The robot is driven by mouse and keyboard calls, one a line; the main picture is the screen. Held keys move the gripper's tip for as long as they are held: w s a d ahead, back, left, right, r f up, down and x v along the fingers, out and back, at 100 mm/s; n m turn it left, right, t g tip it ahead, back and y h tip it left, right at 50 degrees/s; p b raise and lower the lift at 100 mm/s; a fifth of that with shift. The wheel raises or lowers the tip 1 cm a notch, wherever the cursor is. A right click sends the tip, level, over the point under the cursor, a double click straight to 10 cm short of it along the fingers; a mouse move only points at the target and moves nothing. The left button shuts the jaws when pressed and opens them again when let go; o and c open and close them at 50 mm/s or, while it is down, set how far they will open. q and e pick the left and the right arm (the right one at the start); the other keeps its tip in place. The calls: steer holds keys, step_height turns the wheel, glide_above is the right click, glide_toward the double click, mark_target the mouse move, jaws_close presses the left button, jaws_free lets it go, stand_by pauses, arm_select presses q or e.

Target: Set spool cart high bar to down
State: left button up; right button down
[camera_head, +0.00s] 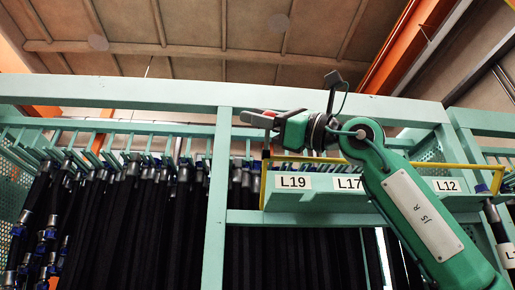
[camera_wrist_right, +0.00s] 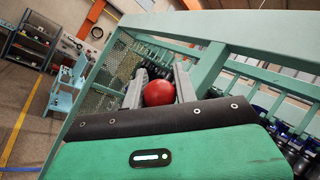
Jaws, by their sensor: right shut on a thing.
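My right gripper (camera_head: 262,117) is raised in front of the upper beam of a light green rack in the head view. In the right wrist view its two grey fingers (camera_wrist_right: 158,82) stand on either side of a round red knob (camera_wrist_right: 158,94) and are shut on it. Only a sliver of red shows between the fingers in the head view. What the knob is fixed to is hidden. A yellow bar (camera_head: 435,163) runs along a shelf labelled L19, L17 and L12. I cannot tell which part is the high bar. My left gripper is not in view.
The green rack (camera_head: 214,200) has many black hoses (camera_head: 130,210) hanging from pegs. Its upper beam (camera_head: 100,92) runs close to my right gripper. In the right wrist view, a perforated panel (camera_wrist_right: 112,75) is beside the gripper, with dark shelving (camera_wrist_right: 32,40) and open floor beyond.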

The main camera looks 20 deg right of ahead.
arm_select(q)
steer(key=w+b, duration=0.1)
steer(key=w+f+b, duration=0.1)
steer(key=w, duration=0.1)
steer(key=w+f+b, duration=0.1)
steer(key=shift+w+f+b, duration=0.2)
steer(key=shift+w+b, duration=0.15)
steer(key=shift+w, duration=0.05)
arm_select(e)
steer(key=s+a+f+n+g+y, duration=0.1)
steer(key=s+f+n+g+y, duration=0.1)
steer(key=f+n+g, duration=0.2)
steer(key=s+f+n+g+y, duration=0.3)
steer(key=f+n+g, duration=0.1)
steer(key=f+n, duration=0.4)
steer(key=shift+s+a+f+n, duration=0.2)
steer(key=shift+a+f+n, duration=0.2)
steer(key=shift+n, duration=0.5)
steer(key=shift+f, duration=0.1)
steer(key=c, duration=1.1)
jaws_free()
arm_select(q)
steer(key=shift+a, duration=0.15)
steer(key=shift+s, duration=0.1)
arm_select(e)
steer(key=shift+d, duration=0.15)
